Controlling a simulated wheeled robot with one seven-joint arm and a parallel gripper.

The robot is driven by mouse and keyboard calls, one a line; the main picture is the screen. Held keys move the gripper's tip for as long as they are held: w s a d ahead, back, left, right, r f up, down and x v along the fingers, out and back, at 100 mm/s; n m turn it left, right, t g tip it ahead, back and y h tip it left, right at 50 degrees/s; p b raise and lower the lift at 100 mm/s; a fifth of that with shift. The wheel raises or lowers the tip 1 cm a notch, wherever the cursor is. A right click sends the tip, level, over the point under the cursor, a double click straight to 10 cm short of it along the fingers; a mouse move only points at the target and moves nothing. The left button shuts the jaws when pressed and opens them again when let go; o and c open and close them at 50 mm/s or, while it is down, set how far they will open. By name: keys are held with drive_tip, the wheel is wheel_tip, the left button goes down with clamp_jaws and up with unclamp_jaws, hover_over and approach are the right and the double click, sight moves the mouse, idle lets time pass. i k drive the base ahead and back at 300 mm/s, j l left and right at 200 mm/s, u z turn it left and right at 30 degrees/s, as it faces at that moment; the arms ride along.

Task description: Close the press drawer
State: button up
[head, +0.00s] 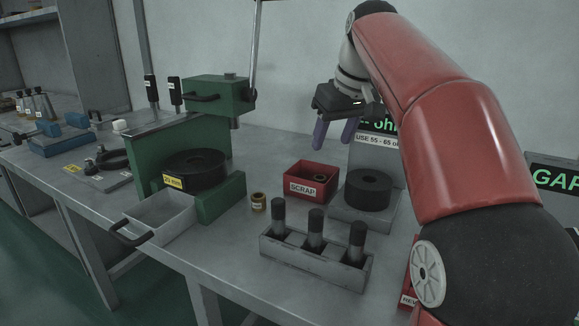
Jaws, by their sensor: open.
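The green press (150,158) stands on the grey table left of centre. Its grey drawer (168,213) is pulled out toward the front left, with a dark handle (131,233) on its front end. The drawer looks empty from here. A black die labelled 25 mm (195,168) sits on the press just behind the drawer. My gripper (335,136) is up at the right of the press, above the table's back part, with its purple fingers pointing down and apart. It is open and empty, well away from the drawer.
A red SCRAP bin (311,181) and a black ring on a grey stand (368,190) lie below my gripper. A grey rack (315,262) with three dark posts stands in front. A small brass-coloured ring (258,202) sits right of the drawer.

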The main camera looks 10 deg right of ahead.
sight(164, 215)
drive_tip(key=k, duration=0.95)
